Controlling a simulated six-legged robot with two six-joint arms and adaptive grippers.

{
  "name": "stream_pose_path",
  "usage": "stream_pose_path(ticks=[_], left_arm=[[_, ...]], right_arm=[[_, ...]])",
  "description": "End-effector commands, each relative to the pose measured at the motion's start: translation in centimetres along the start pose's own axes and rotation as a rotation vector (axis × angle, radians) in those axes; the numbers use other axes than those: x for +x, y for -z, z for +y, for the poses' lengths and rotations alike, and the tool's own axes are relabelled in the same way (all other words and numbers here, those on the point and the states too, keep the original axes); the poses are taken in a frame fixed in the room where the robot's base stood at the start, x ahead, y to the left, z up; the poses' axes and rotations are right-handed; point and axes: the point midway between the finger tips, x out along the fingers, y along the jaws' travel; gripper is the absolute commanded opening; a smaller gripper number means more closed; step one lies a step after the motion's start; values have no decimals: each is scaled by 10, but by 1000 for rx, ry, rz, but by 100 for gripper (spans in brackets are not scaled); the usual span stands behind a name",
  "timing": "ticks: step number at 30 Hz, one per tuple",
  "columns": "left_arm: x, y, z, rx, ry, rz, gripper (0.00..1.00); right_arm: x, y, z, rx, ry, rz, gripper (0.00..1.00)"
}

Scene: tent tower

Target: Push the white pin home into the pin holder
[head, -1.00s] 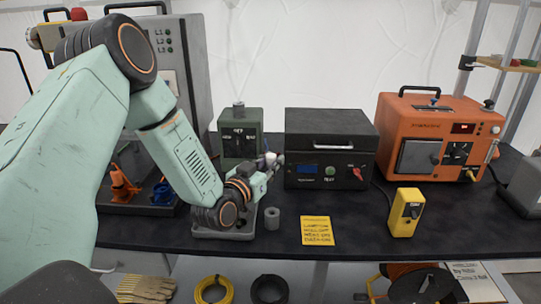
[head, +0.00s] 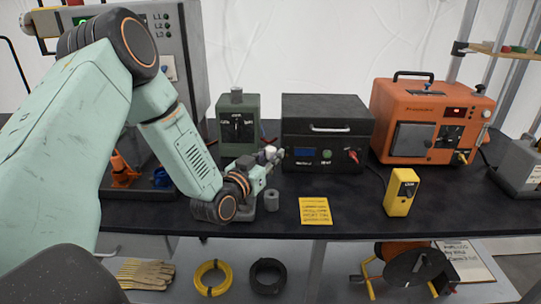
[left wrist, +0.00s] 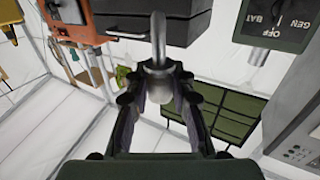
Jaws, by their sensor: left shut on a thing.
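My left gripper (head: 272,156) is shut on the white pin (head: 269,152), over the table in front of the black box. In the left wrist view the fingers (left wrist: 165,85) close around the pin (left wrist: 157,55), which looks pale grey with a rounded end sticking out beyond the fingertips. A short grey cylinder with a hole in its top (head: 272,200) stands on the table below and nearer than the fingertips. A grey block (head: 245,213) is partly hidden under my wrist. I cannot tell which part is the pin holder. My right gripper is out of view.
A green switch box (head: 237,117), a black box (head: 327,132) and an orange unit (head: 430,120) stand along the back.

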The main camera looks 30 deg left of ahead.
Motion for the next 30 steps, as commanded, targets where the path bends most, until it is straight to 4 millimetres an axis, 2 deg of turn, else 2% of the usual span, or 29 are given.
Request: stream_pose_path(ticks=[16,30], left_arm=[[-1,-47,1,1,-2,0,0],[-1,-51,1,1,-1,1,0]], right_arm=[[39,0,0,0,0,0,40],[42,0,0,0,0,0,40]])
